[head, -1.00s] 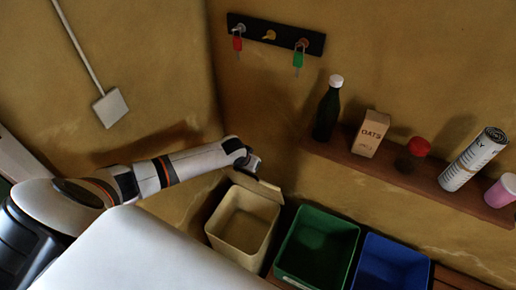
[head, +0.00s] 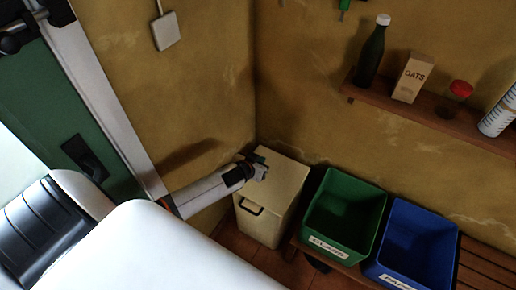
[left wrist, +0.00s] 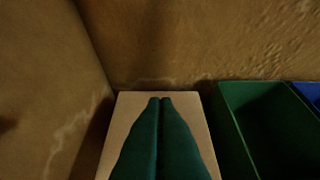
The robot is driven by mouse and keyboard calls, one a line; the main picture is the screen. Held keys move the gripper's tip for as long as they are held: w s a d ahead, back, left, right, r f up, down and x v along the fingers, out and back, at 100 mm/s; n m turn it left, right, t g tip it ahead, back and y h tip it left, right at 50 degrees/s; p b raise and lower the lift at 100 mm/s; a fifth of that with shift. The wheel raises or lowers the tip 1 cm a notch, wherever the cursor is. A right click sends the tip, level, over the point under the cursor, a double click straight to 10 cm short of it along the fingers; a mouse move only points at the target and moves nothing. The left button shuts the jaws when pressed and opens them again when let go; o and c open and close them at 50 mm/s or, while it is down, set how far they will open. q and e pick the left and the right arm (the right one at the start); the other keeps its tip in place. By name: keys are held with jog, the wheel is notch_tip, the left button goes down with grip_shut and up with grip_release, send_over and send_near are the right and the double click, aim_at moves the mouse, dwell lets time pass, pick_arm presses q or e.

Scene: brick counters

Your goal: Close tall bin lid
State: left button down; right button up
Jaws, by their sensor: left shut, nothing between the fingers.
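The tall cream bin (head: 261,223) stands on the floor in the corner, left of the green bin. Its lid (head: 284,176) lies flat over the top, and the inside is hidden. A dark handle (head: 250,206) shows on its front. My left gripper (head: 261,167) is at the lid's back left part. In the left wrist view the gripper's two fingers (left wrist: 160,100) are together with nothing between them, over the pale lid (left wrist: 128,108). I cannot tell whether the fingertips touch it. My right gripper is not in view.
A green bin (head: 312,229) labelled GLASS and a blue bin (head: 379,262) stand open to the right, on a slatted wooden bench (head: 476,266). A wall shelf (head: 428,116) above holds a dark bottle (head: 371,52), an oats box (head: 412,78) and a red-lidded jar (head: 461,89).

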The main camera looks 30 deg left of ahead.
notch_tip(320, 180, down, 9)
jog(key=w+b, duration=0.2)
jog(key=b, duration=0.6)
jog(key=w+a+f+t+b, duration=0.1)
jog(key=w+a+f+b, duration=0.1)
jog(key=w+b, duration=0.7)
pick_arm(q)
jog(key=s+f+t+b, duration=0.3)
jog(key=s+f+b, duration=0.2)
jog(key=f, duration=0.6)
jog(key=s+f+t+b, duration=0.4)
jog(key=s+f+b, duration=0.1)
jog(key=f, duration=0.7)
jog(key=shift+s+d+b, duration=0.2)
jog(key=shift+s+b, duration=0.15)
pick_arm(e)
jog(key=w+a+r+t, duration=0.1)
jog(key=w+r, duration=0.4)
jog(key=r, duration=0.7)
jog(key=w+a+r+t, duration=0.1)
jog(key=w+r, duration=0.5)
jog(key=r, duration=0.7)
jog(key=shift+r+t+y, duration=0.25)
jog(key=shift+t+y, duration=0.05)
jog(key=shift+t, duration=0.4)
